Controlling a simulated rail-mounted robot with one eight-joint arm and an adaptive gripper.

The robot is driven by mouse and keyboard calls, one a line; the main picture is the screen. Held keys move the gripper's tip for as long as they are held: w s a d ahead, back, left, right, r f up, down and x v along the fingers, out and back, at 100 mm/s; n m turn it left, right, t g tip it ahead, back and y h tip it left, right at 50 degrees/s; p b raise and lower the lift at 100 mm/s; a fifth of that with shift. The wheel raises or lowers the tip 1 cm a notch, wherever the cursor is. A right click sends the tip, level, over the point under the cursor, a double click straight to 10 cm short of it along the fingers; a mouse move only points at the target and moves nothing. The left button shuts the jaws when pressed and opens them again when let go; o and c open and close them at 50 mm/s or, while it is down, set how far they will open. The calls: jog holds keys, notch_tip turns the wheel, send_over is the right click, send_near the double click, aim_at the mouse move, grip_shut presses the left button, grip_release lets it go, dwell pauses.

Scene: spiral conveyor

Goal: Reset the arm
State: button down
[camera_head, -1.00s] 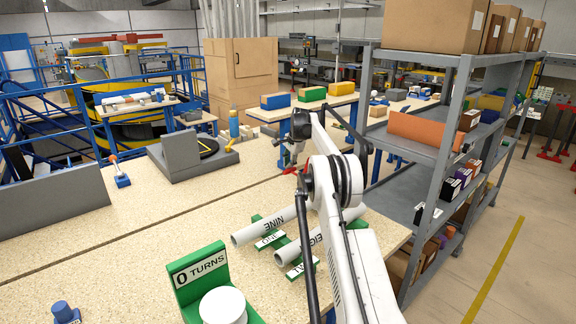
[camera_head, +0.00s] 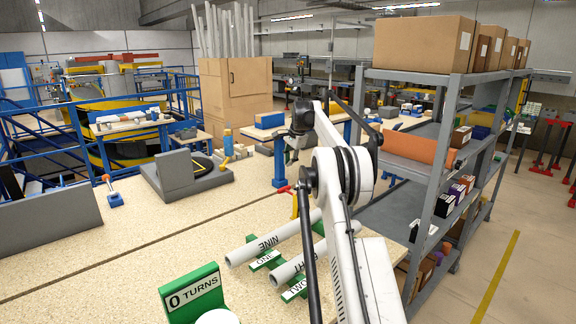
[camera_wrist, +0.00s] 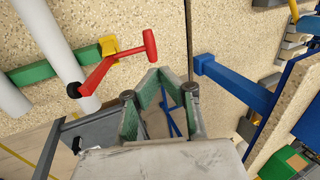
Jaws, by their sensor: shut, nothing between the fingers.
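My white arm (camera_head: 345,185) rises from the lower right in the head view. Its black wrist joint (camera_head: 303,116) is above the back edge of the speckled table. In the wrist view, my gripper (camera_wrist: 166,80) is shut and empty, with green pads on its grey fingers. A red lever (camera_wrist: 150,46) with a yellow part (camera_wrist: 109,46) lies left of the fingers in that view, apart from them.
White pipes (camera_head: 270,243) rest on green holders (camera_head: 296,289) at the table's front right. A green "0 TURNS" sign (camera_head: 191,296) stands nearer. A grey bracket (camera_head: 175,172) is at the back left. A grey shelf rack (camera_head: 436,190) with boxes stands close on the right. The middle of the table (camera_head: 150,240) is clear.

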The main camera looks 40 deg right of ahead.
dwell(0.4)
jog(key=s+a+r+n+b, duration=0.1)
jog(key=s+a+r+n, duration=0.1)
jog(key=a+r, duration=0.35)
jog(key=s+a+r+n, duration=0.2)
jog(key=s+a+r, duration=0.1)
jog(key=a, duration=0.6)
jog(key=s+a+r+n+b, duration=0.15)
jog(key=a+r, duration=0.25)
jog(key=a, duration=0.4)
jog(key=s+a+r+n+t, duration=0.1)
jog(key=s+a+n, duration=0.2)
jog(key=s+a, duration=0.55)
jog(key=s+a+f+n+t+b, duration=0.1)
jog(key=s+a+f+n, duration=0.1)
jog(key=s+a, duration=0.5)
jog(key=s+a+f+n, duration=0.2)
jog(key=s+a, duration=0.4)
jog(key=s, duration=0.4)
jog(key=s+a+f+n, duration=0.2)
jog(key=s+a+f, duration=0.1)
jog(key=s+f, duration=0.3)
jog(key=s+a+f+n+t+b, duration=0.1)
jog(key=s+a+f+n, duration=0.2)
jog(key=s+f, duration=0.4)
jog(key=s, duration=0.3)
jog(key=shift+s+a+f, duration=0.15)
jog(key=shift+s, duration=0.1)
